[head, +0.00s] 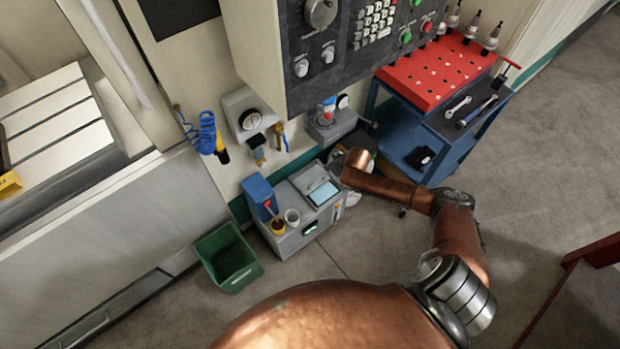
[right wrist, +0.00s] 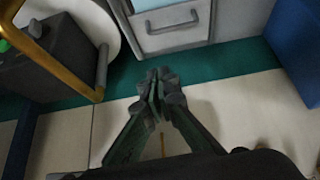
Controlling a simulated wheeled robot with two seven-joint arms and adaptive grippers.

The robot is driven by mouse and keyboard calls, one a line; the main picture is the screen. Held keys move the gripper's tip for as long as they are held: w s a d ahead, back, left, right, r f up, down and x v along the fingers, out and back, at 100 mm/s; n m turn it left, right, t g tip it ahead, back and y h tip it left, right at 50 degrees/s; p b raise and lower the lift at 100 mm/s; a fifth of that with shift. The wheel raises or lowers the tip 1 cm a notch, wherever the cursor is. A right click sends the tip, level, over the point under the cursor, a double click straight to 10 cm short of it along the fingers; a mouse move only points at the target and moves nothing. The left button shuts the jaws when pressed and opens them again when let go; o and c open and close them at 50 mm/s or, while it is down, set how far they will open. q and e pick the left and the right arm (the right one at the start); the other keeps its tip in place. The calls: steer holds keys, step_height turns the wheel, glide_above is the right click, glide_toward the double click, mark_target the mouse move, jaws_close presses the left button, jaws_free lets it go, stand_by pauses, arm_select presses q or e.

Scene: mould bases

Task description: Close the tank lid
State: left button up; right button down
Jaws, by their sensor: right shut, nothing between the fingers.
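In the right wrist view a dark grey box-shaped body (right wrist: 52,68), which may be the tank, stands at the upper left. A white rounded piece (right wrist: 108,28) lies beside it, cut by the top edge; I cannot tell whether it is the lid. In the head view my copper forearm covers most of this spot. Only part of a dark rounded thing (head: 364,139) shows behind it. My left gripper is not in view.
A yellow bar (right wrist: 62,50) crosses the dark body. A grey cabinet with a drawer handle (right wrist: 172,22) stands just beyond my fingers. In the head view a green bin (head: 228,262) and blue cart (head: 402,148) flank the area. The front floor is clear.

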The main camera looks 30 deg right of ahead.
steer(key=w+a+f+b, duration=0.1)
steer(key=w+b, duration=0.2)
steer(key=b, duration=0.2)
steer(key=g+b, duration=0.3)
steer(key=b, duration=1.1)
glide_toward(316, 175)
steer(key=a+f, duration=0.2)
steer(key=shift+a+f, duration=0.25)
steer(key=shift+f, duration=0.1)
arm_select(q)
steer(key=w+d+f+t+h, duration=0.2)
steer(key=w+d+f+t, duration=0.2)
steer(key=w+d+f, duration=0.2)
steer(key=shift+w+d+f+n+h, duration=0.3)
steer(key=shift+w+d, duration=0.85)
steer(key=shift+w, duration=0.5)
arm_select(e)
steer(key=shift+w+f, duration=0.1)
steer(key=shift+f, duration=0.1)
